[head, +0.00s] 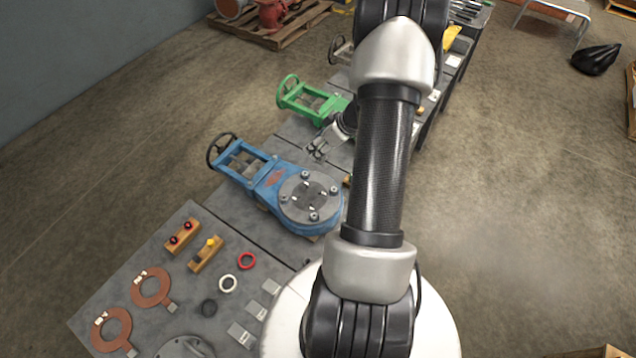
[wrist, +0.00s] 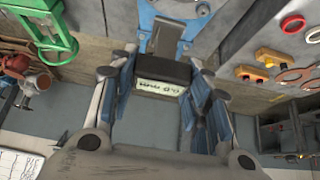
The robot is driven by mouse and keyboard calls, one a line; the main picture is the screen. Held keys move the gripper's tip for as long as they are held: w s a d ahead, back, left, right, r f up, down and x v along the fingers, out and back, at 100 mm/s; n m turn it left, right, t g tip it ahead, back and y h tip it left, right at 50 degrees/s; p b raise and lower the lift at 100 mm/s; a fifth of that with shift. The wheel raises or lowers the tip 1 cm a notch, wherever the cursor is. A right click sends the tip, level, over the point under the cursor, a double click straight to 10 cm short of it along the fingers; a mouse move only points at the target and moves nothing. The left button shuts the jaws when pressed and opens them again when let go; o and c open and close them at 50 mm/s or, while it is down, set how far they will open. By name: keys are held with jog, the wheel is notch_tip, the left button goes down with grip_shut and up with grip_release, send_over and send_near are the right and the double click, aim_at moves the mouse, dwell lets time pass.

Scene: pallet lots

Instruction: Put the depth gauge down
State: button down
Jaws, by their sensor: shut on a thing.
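My gripper (wrist: 160,72) is shut on the depth gauge (wrist: 163,71) in the wrist view. A grey narrower part sticks out beyond the body, towards the blue valve. In the head view my gripper (head: 318,148) is over the bench between the blue valve (head: 268,180) and the green valve (head: 312,102). The gauge cannot be made out there. The wrist view also shows the blue valve (wrist: 186,12) beyond the gauge and the green valve (wrist: 48,25) at upper left.
Nearer on the bench (head: 140,242) are copper-coloured rings (head: 150,287), two wooden blocks with knobs (head: 206,253), a red ring (head: 247,261), a white ring (head: 228,284) and small grey plates (head: 241,334). A pallet (head: 270,30) stands at the back left. Open floor lies right.

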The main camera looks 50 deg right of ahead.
notch_tip(320, 180, down, 20)
jog(key=b, duration=0.9)
jog(key=shift+r, duration=0.25)
jog(key=shift+a, duration=0.1)
jog(key=shift+f, duration=0.2)
jog(key=c, duration=0.9)
grip_release()
jog(key=shift+o, duration=0.2)
jog(key=shift+r, duration=0.15)
jog(key=p+v, duration=0.5)
jog(key=v, duration=0.7)
jog(key=shift+r, duration=0.15)
